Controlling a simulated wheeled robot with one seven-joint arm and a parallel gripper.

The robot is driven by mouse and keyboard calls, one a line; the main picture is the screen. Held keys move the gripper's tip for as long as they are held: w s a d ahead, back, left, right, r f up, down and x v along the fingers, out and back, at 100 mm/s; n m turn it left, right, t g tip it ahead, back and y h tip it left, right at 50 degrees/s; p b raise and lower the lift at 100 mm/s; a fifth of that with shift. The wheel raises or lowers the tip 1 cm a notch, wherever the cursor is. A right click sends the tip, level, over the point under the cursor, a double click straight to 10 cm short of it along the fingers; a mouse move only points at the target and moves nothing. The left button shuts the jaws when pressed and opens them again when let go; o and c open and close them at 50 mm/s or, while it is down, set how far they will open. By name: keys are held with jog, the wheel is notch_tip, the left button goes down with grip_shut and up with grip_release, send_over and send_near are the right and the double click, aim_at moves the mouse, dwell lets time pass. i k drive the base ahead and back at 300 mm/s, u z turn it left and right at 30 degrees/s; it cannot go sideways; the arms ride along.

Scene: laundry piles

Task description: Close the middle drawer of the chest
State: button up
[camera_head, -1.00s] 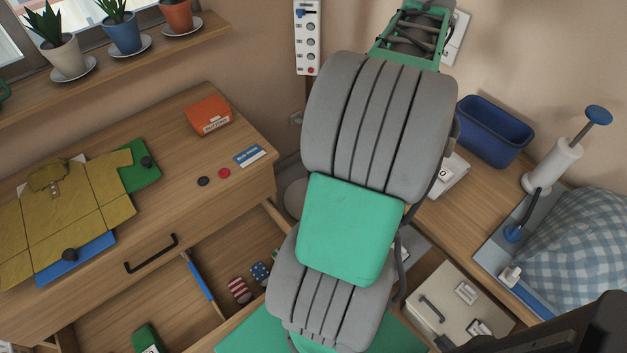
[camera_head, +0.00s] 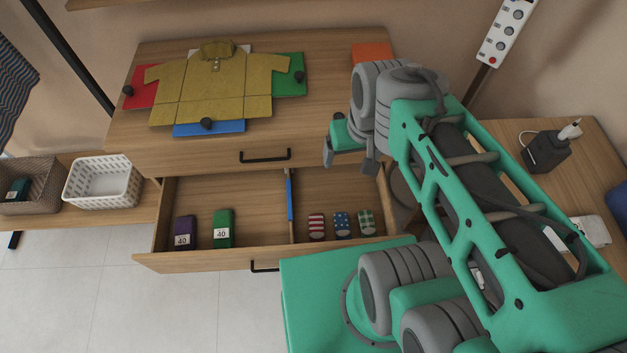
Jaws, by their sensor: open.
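The wooden chest (camera_head: 125,120) stands at centre left, with its top drawer front shut and a black handle (camera_head: 265,157) on it. Below that, the middle drawer (camera_head: 200,263) is pulled well out. Its black handle (camera_head: 263,266) is partly hidden by my arm's base. A blue-topped divider (camera_head: 289,195) splits the drawer. A purple box (camera_head: 184,232) and a green box (camera_head: 223,228) lie left of it; several small patterned bundles (camera_head: 341,224) lie right of it. My gripper (camera_head: 349,163) is open and empty, above the drawer's right back part in the picture, apart from the handle.
A mustard shirt (camera_head: 215,88) lies on coloured panels on the chest top, beside an orange box (camera_head: 372,54). A white basket (camera_head: 102,183) and a brown basket (camera_head: 27,186) stand left. A side table with a black device (camera_head: 548,150) is right. The floor in front is clear.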

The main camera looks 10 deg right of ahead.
aim_at(257, 200)
jog(key=z, duration=1)
jog(key=k, duration=0.3)
jog(key=u, duration=1.8)
